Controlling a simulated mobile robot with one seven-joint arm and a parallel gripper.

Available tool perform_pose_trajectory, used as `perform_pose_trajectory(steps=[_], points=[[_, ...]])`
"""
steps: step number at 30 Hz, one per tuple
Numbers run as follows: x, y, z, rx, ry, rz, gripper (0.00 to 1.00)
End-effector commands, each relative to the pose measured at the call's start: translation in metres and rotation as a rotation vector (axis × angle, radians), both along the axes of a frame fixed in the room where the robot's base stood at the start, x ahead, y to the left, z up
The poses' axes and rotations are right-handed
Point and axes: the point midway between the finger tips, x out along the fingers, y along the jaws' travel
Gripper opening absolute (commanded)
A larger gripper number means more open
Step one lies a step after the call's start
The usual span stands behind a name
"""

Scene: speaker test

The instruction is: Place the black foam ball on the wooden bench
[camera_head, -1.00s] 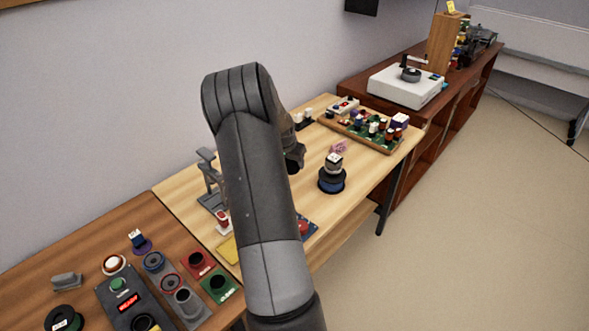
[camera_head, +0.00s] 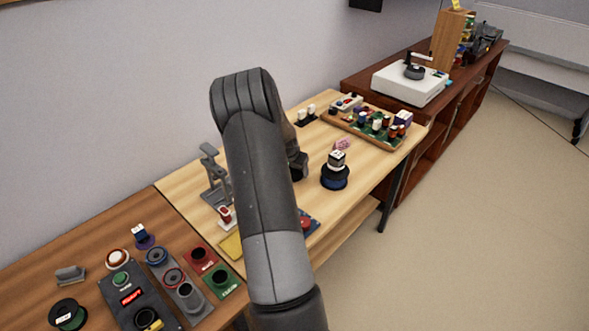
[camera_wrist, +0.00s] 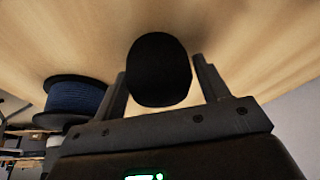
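The black foam ball (camera_wrist: 160,70) sits between the two fingertips of my gripper (camera_wrist: 160,66) in the wrist view, with the fingers close against both its sides. In the head view my gripper (camera_head: 298,165) is mostly hidden behind my own arm, and the ball cannot be made out clearly there. Pale wood lies behind the ball in the wrist view; whether the ball touches it I cannot tell. A light wooden bench (camera_head: 318,215) stands in the middle, between a browner wooden top (camera_head: 40,275) at the left and a dark reddish cabinet (camera_head: 462,100) at the back.
A blue spool (camera_wrist: 75,98) stands near the gripper, left in the wrist view; in the head view a dark spool (camera_head: 335,178) carries a white cube. A pink die (camera_head: 342,144), a tray of parts (camera_head: 352,134) and a grey stand (camera_head: 213,175) are on the bench.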

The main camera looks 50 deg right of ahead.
Motion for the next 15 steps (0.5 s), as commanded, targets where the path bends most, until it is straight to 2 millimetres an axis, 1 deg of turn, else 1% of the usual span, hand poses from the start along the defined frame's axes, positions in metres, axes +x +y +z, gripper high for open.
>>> perform_pose_trajectory(steps=[3,10,13,15], points=[[0.000,0.000,0.000,0.000,0.000,0.000,0.75],[0.000,0.000,0.002,0.000,0.000,0.000,0.75],[0.000,0.002,0.008,-0.001,-0.001,0.000,0.75],[-0.001,0.005,0.017,-0.001,-0.001,0.000,0.75]])
